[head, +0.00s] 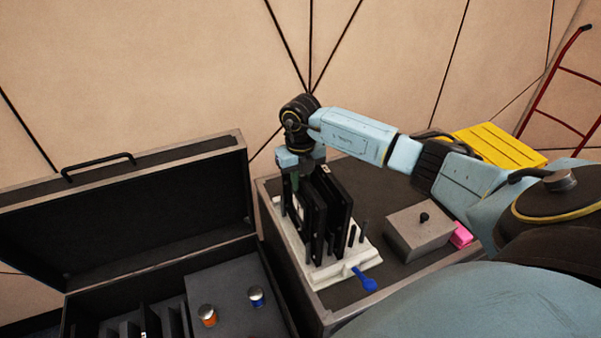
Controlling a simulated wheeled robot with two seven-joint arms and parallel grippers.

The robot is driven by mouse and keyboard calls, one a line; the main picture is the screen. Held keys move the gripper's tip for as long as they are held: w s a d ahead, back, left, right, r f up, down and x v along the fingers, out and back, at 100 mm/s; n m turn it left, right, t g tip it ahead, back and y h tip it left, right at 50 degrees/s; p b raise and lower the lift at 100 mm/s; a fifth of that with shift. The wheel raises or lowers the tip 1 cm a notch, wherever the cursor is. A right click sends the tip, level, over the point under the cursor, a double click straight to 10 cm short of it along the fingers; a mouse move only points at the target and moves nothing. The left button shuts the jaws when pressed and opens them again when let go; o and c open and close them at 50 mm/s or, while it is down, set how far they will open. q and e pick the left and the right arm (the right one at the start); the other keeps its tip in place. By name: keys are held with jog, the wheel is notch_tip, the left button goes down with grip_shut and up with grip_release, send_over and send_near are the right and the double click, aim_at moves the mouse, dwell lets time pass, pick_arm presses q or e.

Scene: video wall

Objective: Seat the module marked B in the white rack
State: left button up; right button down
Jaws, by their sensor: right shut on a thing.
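The white rack (350,271) stands on the dark top of a wooden-edged case or table. Several black upright panels (335,205) stand in it side by side, with dark posts at its right. My right gripper (302,170) reaches in from above at the rack's back left and is shut on a black module (306,230). The module is upright among the panels. I cannot read a letter B on it, and the panels and rack hide its lower edge, so I cannot tell how deep it sits. A blue lever (364,280) sticks out at the rack's front. My left gripper is out of view.
An open black case (150,205) stands at left with slots and orange (207,315) and blue-banded (256,297) cylinders. Right of the rack are a grey knobbed box (418,234) and a pink block (461,236). A yellow slatted thing (500,145) and red hand truck (548,90) are behind.

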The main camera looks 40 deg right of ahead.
jog(key=shift+f+b, duration=0.35)
jog(key=shift+f, duration=0.1)
dwell(0.9)
jog(key=c, duration=0.8)
grip_release()
jog(key=shift+c, duration=0.2)
jog(key=shift+r+p, duration=3.15)
jog(key=shift+r, duration=0.9)
